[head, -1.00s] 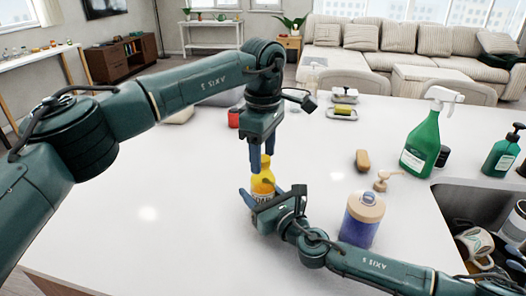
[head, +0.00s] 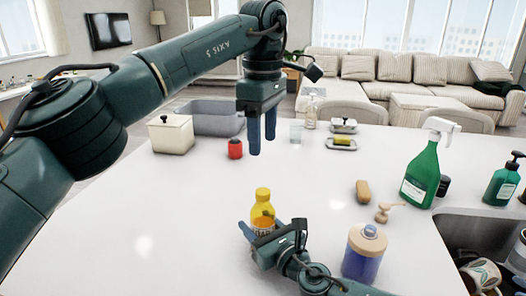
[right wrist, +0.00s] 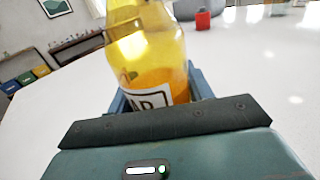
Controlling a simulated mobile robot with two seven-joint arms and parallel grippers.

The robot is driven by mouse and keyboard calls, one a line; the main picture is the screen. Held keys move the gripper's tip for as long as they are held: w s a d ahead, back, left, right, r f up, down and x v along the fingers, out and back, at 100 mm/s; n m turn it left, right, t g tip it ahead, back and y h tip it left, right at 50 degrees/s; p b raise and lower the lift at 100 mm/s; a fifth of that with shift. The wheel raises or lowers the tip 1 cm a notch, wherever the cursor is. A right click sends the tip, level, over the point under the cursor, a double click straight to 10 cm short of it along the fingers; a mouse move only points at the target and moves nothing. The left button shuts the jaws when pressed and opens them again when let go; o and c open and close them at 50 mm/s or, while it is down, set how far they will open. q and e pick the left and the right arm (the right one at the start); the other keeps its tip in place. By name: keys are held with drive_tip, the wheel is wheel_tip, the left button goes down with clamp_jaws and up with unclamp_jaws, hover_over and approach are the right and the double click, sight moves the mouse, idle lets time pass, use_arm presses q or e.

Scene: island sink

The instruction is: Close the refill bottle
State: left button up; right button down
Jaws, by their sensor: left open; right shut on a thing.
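The refill bottle (head: 263,211) is small, yellow and see-through, with orange liquid low inside and a yellow top. It stands upright on the white counter. My right gripper (head: 272,233) is shut around its lower body. The right wrist view shows the bottle (right wrist: 148,62) close up between the fingers, its label partly hidden and its top out of frame. My left gripper (head: 263,128) is open and empty, pointing down, above and beyond the bottle and clear of it.
A blue-purple bottle (head: 362,258) with a beige collar stands right of my right gripper, a loose beige pump (head: 386,212) behind it. Beyond are a brown block (head: 363,192), green spray bottle (head: 426,170), red jar (head: 235,149) and cream canister (head: 171,135). The sink (head: 468,228) is right.

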idle(0.3)
drive_tip(key=c, duration=0.5)
unclamp_jaws()
drive_tip(key=v, duration=1.2)
drive_tip(key=shift+f+b, duration=0.15)
drive_tip(key=shift+b, duration=0.2)
drive_tip(key=shift+s+d, duration=0.35)
drive_tip(key=shift+s, duration=0.15)
